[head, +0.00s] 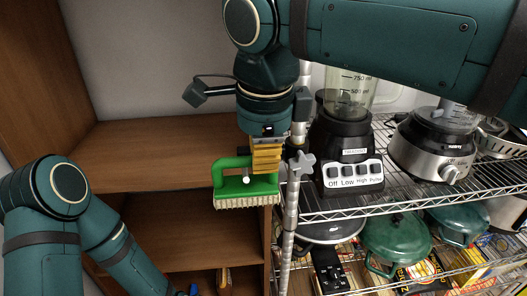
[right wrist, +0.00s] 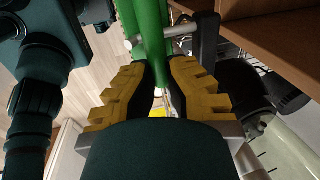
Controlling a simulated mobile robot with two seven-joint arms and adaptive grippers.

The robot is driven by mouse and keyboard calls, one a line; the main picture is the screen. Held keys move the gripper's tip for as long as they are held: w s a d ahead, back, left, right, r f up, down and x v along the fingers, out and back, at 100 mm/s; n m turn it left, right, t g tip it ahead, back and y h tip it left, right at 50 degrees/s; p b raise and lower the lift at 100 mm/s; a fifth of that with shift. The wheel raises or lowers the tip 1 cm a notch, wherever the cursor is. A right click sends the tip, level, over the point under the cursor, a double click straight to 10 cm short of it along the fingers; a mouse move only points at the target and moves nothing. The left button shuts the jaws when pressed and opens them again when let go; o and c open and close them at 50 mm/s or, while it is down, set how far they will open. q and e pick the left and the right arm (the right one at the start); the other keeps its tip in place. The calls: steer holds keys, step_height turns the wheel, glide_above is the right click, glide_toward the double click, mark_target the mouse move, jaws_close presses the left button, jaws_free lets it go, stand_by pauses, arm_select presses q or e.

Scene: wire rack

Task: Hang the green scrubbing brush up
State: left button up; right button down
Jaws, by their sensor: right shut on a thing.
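The green scrubbing brush (head: 262,188) is upright in the head view, its pale bristles facing down and its handle above. My right gripper (head: 266,160) is shut on the handle with its yellow fingers. In the right wrist view the yellow fingers (right wrist: 159,80) close on the green handle (right wrist: 150,30). A metal peg (right wrist: 176,33) with a rounded end crosses the handle there. In the head view the peg's pale tip (head: 247,180) shows at the opening under the handle; I cannot tell if the handle rests on it. My left gripper is out of view.
A chrome rack post (head: 290,215) with a star-shaped knob (head: 300,165) stands just right of the brush. A blender (head: 347,150) and a steel appliance (head: 432,150) stand on the wire shelf. A brown wooden shelf unit (head: 150,150) is at the left; its upper shelf is clear.

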steer(key=shift+w+f, duration=0.25)
steer(key=shift+w, duration=0.1)
stand_by(0.3)
steer(key=shift+w+f, duration=0.15)
stand_by(0.5)
stand_by(0.7)
steer(key=c, duration=0.6)
jaws_free()
